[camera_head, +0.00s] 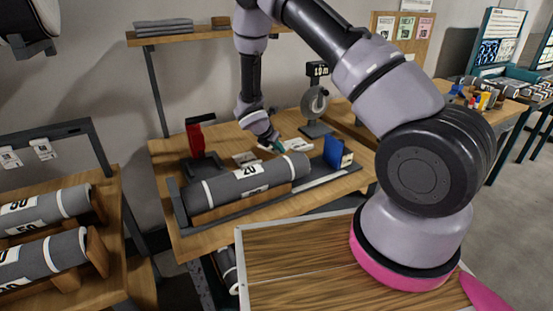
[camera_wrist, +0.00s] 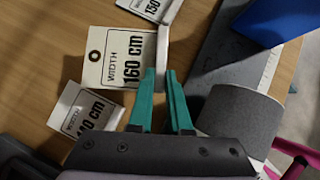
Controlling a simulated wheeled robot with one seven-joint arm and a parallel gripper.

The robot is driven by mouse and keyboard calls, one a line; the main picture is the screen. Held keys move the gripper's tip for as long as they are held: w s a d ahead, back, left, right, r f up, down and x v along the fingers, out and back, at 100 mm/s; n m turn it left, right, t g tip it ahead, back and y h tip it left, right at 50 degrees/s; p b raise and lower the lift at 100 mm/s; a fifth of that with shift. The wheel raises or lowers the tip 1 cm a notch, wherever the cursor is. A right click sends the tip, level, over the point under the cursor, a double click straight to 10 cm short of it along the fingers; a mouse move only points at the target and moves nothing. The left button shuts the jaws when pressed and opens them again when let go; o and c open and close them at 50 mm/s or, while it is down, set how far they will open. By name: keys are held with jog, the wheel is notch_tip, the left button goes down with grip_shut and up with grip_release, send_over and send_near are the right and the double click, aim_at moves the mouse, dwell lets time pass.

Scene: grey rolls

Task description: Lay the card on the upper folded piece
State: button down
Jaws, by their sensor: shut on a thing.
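My gripper (camera_head: 277,147) is low over the wooden bench, its teal fingers also showing in the wrist view (camera_wrist: 161,75). It is shut on the edge of a white card (camera_wrist: 118,57) marked WIDTH 160 cm, with a dark-ringed hole. A thin grey strip runs up from between the fingertips; whether it belongs to the card is unclear. The card looks flat at bench level; contact with the bench is hard to tell. Grey folded pieces (camera_head: 163,27) lie stacked on the wall shelf at upper left, far from my gripper.
Other cards lie beside it, marked 150 (camera_wrist: 151,8) and apparently 140 cm (camera_wrist: 86,112). A grey roll (camera_head: 247,181) marked 20 lies in front, with a blue block (camera_head: 333,152) to the right.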

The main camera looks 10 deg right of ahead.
jog(key=shift+f, duration=2.3)
jog(key=shift+f, duration=0.1)
jog(key=c, duration=0.9)
grip_release()
jog(key=shift+o, duration=0.2)
